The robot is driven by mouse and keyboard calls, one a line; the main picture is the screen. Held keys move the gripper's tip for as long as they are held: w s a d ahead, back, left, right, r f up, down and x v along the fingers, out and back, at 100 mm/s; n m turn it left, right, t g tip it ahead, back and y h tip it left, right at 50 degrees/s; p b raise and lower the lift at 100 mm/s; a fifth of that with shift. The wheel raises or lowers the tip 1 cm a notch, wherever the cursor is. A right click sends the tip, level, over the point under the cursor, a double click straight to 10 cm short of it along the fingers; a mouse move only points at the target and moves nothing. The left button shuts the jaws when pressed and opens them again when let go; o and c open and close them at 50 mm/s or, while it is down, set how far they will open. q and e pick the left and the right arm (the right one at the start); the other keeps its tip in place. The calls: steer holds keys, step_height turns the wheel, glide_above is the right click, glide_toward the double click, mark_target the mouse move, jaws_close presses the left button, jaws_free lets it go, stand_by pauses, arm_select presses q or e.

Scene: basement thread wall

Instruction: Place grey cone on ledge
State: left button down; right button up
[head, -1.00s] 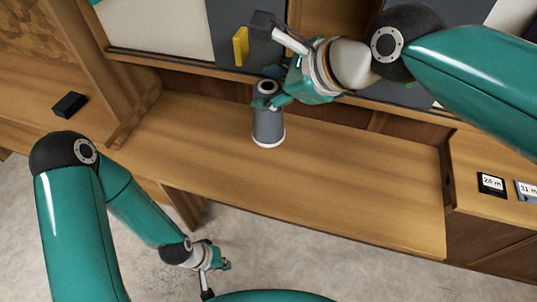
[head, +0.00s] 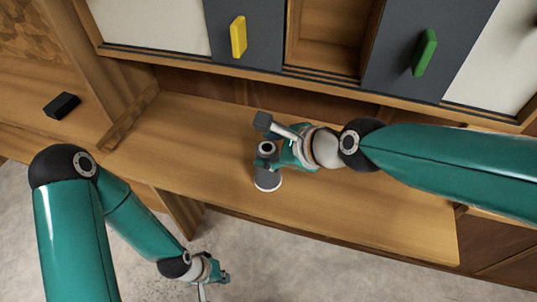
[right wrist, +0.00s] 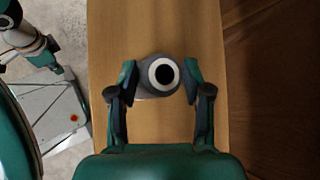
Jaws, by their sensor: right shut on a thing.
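The grey cone (head: 268,181) has a pale rim at its base. My right gripper (head: 270,158) is shut on its upper part and covers much of it in the head view. In the right wrist view the cone (right wrist: 160,75) shows end-on, with a dark round centre in a white ring, between the two fingers (right wrist: 161,88). The cone is over the long wooden ledge (head: 370,220); I cannot tell whether its base touches. My left gripper (head: 217,272) hangs low in front of the ledge, away from the cone; its fingers are too small to judge.
Behind the ledge stands a cabinet with a yellow handle (head: 238,37), a green handle (head: 425,52) and an open wooden compartment (head: 333,40). A black block (head: 62,105) lies on the left surface. The ledge is clear to the left and right of the cone.

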steer(key=shift+f, duration=0.3)
steer(key=o, duration=1.3)
steer(key=shift+c, duration=0.2)
steer(key=shift+s+d+r, duration=0.25)
steer(key=shift+d+r, duration=0.05)
steer(key=shift+r, duration=0.15)
steer(key=p+v, duration=0.2)
steer(key=v, duration=0.9)
steer(key=shift+s, duration=0.1)
steer(key=shift+a+f, duration=0.1)
